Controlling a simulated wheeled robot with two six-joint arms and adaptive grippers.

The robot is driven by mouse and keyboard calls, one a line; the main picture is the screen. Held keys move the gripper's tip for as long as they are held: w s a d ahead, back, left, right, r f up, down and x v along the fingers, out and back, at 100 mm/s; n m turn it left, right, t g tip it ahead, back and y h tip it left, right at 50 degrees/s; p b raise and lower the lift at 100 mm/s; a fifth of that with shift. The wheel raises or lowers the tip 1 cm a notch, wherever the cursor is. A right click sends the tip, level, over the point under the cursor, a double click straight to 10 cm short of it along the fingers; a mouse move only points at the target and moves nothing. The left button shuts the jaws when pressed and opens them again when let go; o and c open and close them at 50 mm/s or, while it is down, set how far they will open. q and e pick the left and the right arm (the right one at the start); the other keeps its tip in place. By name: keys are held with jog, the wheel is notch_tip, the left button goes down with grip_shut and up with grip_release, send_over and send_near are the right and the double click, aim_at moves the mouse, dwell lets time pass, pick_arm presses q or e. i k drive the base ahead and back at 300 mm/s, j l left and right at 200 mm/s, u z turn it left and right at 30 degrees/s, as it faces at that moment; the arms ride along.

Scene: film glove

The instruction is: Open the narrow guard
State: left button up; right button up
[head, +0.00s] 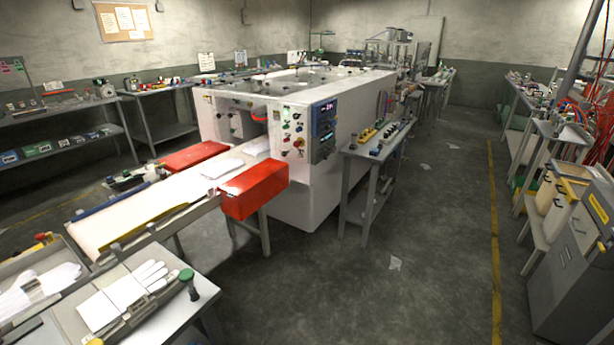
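A large white machine (345,115) stands in the middle of the head view. A control panel with a screen and buttons (323,130) is on its front right corner. A conveyor with a pale belt (135,213) runs from the front left into the machine's opening. A red box-like cover (257,187) sits on the belt's near right side, and a flatter red cover (194,157) is on its far side. I cannot tell which part is the narrow guard. A white glove or packet (222,168) lies on the belt between the red covers. Neither of my grippers shows.
A table with white gloves (130,294) and a green-topped knob stands at the front left. A narrow table with small parts (378,142) stands right of the machine. Shelves and a grey cabinet (565,260) line the right.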

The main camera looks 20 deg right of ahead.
aim_at(237, 185)
jog(key=i+l+u, duration=0.1)
jog(key=u, duration=0.6)
jog(key=i+l+u, duration=0.2)
jog(key=i+l, duration=0.2)
jog(key=l, duration=0.2)
jog(key=i+l+u, duration=0.1)
jog(key=i+l, duration=0.3)
jog(key=l, duration=0.25)
jog(key=i+l+u, duration=0.15)
jog(key=l, duration=0.2)
jog(key=i+l+u, duration=0.1)
jog(key=l, duration=0.25)
jog(key=i+l+u, duration=0.1)
jog(key=i+l, duration=0.15)
jog(key=l, duration=0.1)
